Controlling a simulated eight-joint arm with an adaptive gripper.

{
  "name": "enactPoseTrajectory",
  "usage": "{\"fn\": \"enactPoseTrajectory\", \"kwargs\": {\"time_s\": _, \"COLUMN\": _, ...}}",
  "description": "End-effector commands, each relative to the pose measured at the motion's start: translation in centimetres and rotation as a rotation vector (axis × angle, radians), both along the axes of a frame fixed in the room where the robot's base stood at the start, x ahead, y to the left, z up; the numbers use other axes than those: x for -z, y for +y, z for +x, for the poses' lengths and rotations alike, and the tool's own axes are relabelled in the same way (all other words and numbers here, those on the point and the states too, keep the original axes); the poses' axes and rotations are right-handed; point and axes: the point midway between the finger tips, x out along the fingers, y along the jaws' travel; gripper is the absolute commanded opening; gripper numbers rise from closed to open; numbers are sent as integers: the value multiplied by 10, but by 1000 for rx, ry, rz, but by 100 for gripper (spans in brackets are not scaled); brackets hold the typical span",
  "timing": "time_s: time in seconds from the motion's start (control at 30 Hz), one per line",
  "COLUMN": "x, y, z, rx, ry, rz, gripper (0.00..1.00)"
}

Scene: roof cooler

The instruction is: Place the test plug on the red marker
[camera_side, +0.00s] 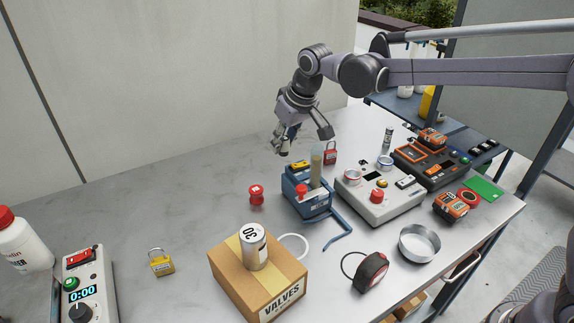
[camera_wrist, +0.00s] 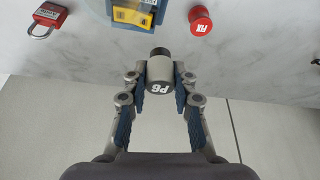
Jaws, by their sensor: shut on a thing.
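My gripper (camera_side: 301,140) hangs above the back part of the bench. In the wrist view my gripper (camera_wrist: 160,80) is shut on a grey cylinder with a dark end, marked "P6", which I take as the test plug (camera_wrist: 159,91). The plug is hard to make out in the side view. A flat red disc (camera_side: 467,196) lies at the right near the green board; I cannot tell whether it is the red marker. A red knob-shaped piece marked "FIX" (camera_wrist: 201,21) stands on the bench, also in the side view (camera_side: 257,195).
A blue fixture (camera_side: 306,194) with an upright cylinder stands just below my gripper. A red padlock (camera_side: 330,153), a grey control box (camera_side: 378,201) and a dark tool tray (camera_side: 432,160) lie to its right. A cardboard box (camera_side: 257,274) stands in front. The bench's left middle is mostly clear.

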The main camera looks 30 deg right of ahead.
Motion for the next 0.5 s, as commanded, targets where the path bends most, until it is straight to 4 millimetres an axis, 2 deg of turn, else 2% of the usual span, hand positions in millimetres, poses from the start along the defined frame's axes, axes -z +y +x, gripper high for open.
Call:
{"fn": "enactPoseTrajectory", "kwargs": {"time_s": 0.1, "x": 15, "y": 26, "z": 4, "rx": -3, "ry": 0, "rz": 1, "gripper": 0}}
{"fn": "enactPoseTrajectory", "kwargs": {"time_s": 0.3, "x": 36, "y": 60, "z": 10, "rx": 0, "ry": 0, "rz": 1, "gripper": 0}}
{"fn": "enactPoseTrajectory", "kwargs": {"time_s": 0.5, "x": 46, "y": 74, "z": 12, "rx": 2, "ry": 0, "rz": 0, "gripper": 0}}
